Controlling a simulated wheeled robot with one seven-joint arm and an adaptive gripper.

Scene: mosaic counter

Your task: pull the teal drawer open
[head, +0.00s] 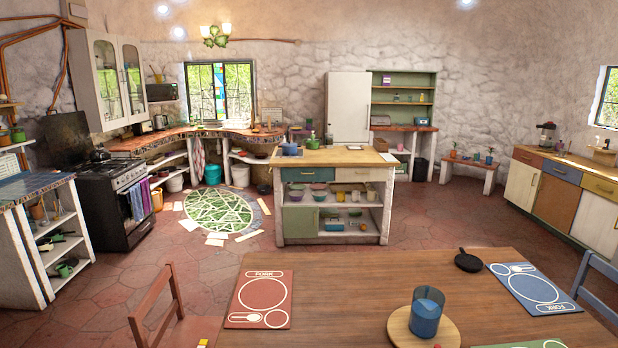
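A teal drawer front (305,175) sits at the upper left of the kitchen island (334,158) in the middle of the room, just under the wooden top. It looks shut, flush with the pale drawer beside it (363,175). A small handle seems to show on it, but it is too small to make out well. My gripper is not in view, and no part of my arm shows near the drawer.
A dining table (350,270) with placemats and a blue cup (426,312) stands between the camera and the island. A wooden chair (165,312) is at its left.

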